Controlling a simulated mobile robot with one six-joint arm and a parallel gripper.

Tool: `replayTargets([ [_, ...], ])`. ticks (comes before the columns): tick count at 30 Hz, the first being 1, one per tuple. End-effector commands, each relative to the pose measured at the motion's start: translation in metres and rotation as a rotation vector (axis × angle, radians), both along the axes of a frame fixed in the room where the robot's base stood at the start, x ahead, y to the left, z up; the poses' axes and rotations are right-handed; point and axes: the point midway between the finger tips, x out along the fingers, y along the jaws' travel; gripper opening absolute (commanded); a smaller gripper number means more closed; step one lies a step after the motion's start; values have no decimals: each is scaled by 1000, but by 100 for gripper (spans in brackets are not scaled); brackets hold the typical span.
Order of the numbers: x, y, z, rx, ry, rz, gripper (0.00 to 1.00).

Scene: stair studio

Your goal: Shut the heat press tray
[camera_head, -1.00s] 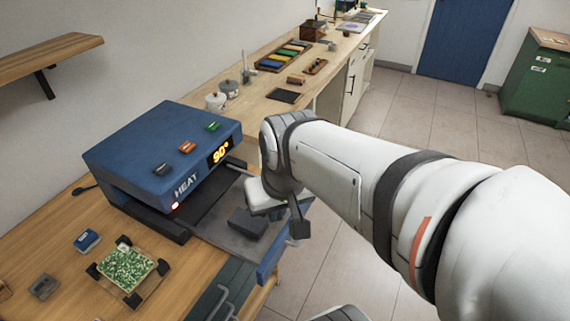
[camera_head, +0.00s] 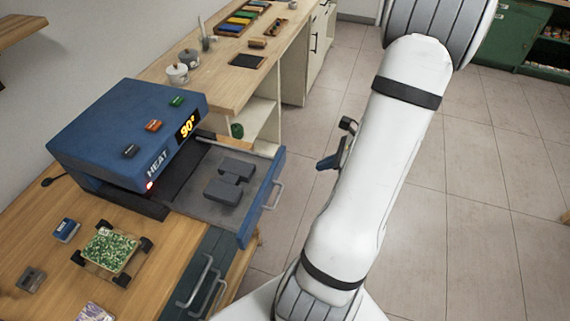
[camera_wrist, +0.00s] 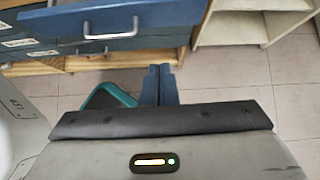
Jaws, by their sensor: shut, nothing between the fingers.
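The blue heat press (camera_head: 128,130) stands on the wooden bench with its display lit at 90°. Its grey tray (camera_head: 198,205) is pulled out to the right, with a dark grey T-shaped piece (camera_head: 230,182) lying on it. The tray's blue front (camera_head: 262,205) has a silver handle (camera_head: 275,194). My gripper (camera_head: 328,163) is shut and empty, to the right of the tray front and apart from it. In the wrist view my blue fingers (camera_wrist: 158,84) are together below a blue front with a silver handle, which appears to be the tray's.
A drawer unit with silver handles (camera_head: 200,285) is under the bench. A wooden counter (camera_head: 215,75) with pots and trays runs behind. Tiled floor to the right is open.

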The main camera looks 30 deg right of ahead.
Motion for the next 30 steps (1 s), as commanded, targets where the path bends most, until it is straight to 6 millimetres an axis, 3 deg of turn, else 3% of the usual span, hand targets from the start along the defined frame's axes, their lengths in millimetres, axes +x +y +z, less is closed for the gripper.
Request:
replayTargets([
  [5, 6, 3, -12, 17, 3, -23, 0],
  [18, 56, 44, -76, 15, 7, -18, 0],
  [24, 77, 59, -71, 11, 2, -20, 0],
  [30, 85, 64, -72, 9, 2, -21, 0],
])
